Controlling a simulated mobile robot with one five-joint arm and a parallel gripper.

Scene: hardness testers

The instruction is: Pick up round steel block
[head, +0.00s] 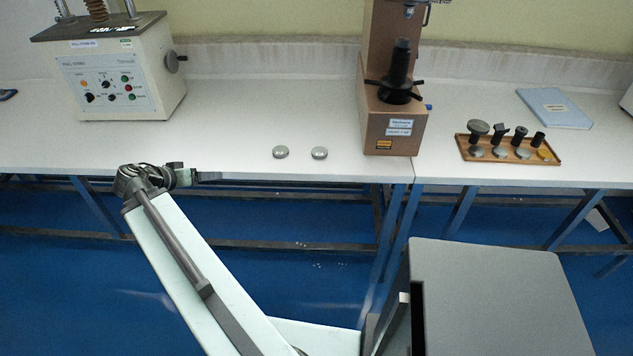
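Two round steel blocks lie side by side near the front edge of the white bench: a left one (280,152) and a right one (319,153). Both look like short silvery discs, lying flat and apart from each other. My gripper (208,176) is at the bench's front edge, to the left of both blocks and clear of them. It is small and seen from the side, so I cannot tell whether its fingers are open or shut. No block shows in it.
A brown hardness tester (394,125) stands right of the blocks. A cream tester (125,85) stands at the left. A wooden tray (508,150) holds several dark fittings and small discs. A blue-grey folder (554,108) lies behind it. The bench (240,110) behind the blocks is clear.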

